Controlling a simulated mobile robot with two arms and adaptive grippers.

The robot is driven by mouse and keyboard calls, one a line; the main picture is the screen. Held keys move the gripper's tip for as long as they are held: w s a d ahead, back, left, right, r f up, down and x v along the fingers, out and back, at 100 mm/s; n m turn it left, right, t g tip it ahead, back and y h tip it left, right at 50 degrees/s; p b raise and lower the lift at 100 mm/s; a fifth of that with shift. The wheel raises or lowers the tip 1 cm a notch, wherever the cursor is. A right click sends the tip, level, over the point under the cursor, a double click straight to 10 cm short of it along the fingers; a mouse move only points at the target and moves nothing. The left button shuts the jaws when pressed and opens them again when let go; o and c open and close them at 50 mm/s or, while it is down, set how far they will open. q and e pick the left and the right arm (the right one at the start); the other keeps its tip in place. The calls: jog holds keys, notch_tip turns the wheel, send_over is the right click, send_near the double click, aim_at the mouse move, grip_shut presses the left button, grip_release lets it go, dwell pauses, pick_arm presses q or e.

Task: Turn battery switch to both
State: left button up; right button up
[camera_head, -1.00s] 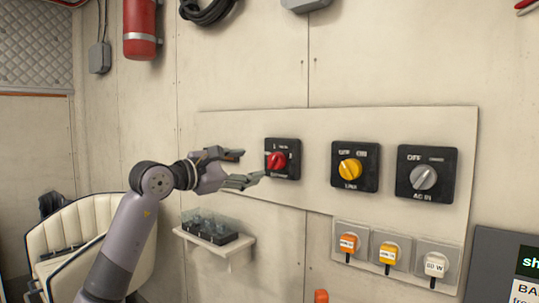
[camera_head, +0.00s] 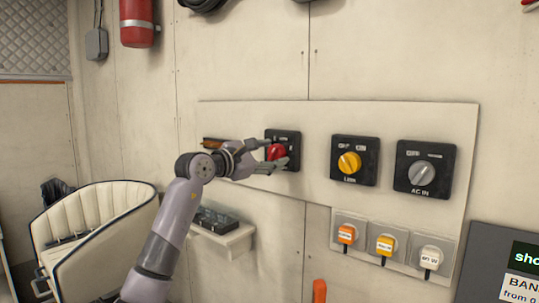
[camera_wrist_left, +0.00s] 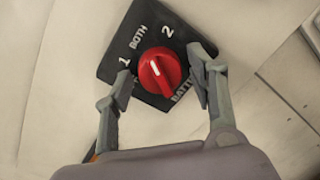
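The battery switch is a black square plate (camera_head: 288,137) with a red knob (camera_head: 276,152), at the left of the panel. In the left wrist view the red knob (camera_wrist_left: 160,72) sits on the black plate (camera_wrist_left: 118,58), marked 1, BOTH, 2 and a partly hidden BATT word. The white line on the knob points up and slightly left, toward BOTH. My left gripper (camera_head: 272,157) is at the knob; it also shows in the left wrist view (camera_wrist_left: 163,86). Its fingers are open, one on each side of the knob, with gaps visible. My right gripper is out of view.
A yellow LINK switch (camera_head: 350,162) and a grey AC IN switch (camera_head: 421,173) are to the right on the same panel (camera_head: 310,118). Several plugs in sockets (camera_head: 386,245) are below. A small shelf (camera_head: 222,240) and a cream seat (camera_head: 95,225) are at lower left.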

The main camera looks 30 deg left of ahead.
pick_arm(q)
jog(key=c, duration=0.9)
jog(key=shift+n, duration=0.8)
jog(key=shift+f, duration=0.1)
jog(key=o, duration=1.1)
jog(key=shift+o, duration=0.2)
jog(key=s+a, duration=0.2)
jog(key=s, duration=0.9)
jog(key=shift+s, duration=0.4)
